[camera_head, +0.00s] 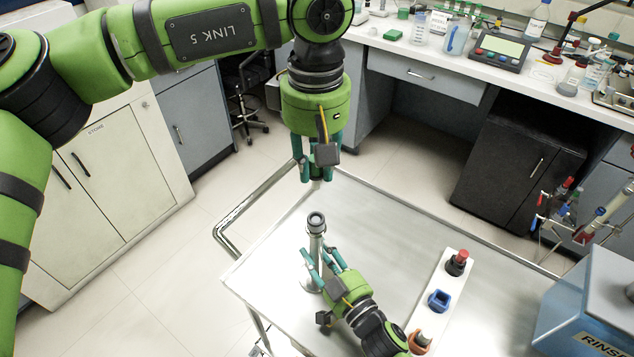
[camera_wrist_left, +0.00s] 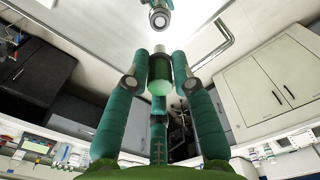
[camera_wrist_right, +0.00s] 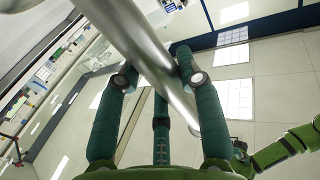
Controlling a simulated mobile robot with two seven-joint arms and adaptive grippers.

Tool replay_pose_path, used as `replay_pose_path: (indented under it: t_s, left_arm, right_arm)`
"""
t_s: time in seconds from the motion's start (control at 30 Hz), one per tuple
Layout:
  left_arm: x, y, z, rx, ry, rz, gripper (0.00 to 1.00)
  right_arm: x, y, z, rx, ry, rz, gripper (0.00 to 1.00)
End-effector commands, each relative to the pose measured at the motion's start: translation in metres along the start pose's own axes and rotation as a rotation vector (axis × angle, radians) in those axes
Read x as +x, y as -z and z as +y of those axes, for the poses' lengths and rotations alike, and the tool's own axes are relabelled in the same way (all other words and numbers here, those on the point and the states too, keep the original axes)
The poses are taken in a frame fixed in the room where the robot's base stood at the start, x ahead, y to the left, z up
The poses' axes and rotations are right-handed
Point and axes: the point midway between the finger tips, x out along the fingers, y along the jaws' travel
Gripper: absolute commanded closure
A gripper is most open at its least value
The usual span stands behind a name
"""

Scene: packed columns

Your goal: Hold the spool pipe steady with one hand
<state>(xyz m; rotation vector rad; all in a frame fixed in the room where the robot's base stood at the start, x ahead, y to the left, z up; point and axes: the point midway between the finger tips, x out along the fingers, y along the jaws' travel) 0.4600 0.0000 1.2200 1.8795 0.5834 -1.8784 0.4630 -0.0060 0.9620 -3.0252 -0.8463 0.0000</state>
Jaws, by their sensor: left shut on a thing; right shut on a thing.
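The spool pipe (camera_head: 316,243) is a grey metal tube standing upright on a round base on the steel table, with a ringed open top. My right gripper (camera_head: 322,268) is shut on its shaft from the front right; the pipe (camera_wrist_right: 150,60) crosses between the fingers in the right wrist view. My left gripper (camera_head: 317,172) points down above the pipe. It is shut on a small cylinder (camera_wrist_left: 159,78), greenish with a pale end, which hangs apart from the pipe's top. That top also shows in the left wrist view (camera_wrist_left: 159,19).
A white strip (camera_head: 444,277) on the steel table (camera_head: 375,225) carries a red-topped black piece (camera_head: 457,263), a blue square holder (camera_head: 438,300) and an orange piece (camera_head: 419,342). A blue bin marked RINSE (camera_head: 590,305) is at right. The table's back middle is clear.

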Motion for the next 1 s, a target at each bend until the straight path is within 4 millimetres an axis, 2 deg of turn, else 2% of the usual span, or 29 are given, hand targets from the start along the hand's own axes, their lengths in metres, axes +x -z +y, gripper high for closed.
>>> replay_pose_path:
  t_s: [0.6, 1.0]
  left_arm:
    - [0.058, 0.0, 0.0, -0.069, 0.001, 0.0, 1.0]
    - [0.066, 0.0, 0.0, -0.078, 0.0, 0.002, 1.0]
  right_arm:
    - [0.0, 0.001, 0.0, 0.0, 0.0, 0.001, 1.0]
    - [0.0, 0.001, 0.0, 0.0, 0.0, 0.002, 1.0]
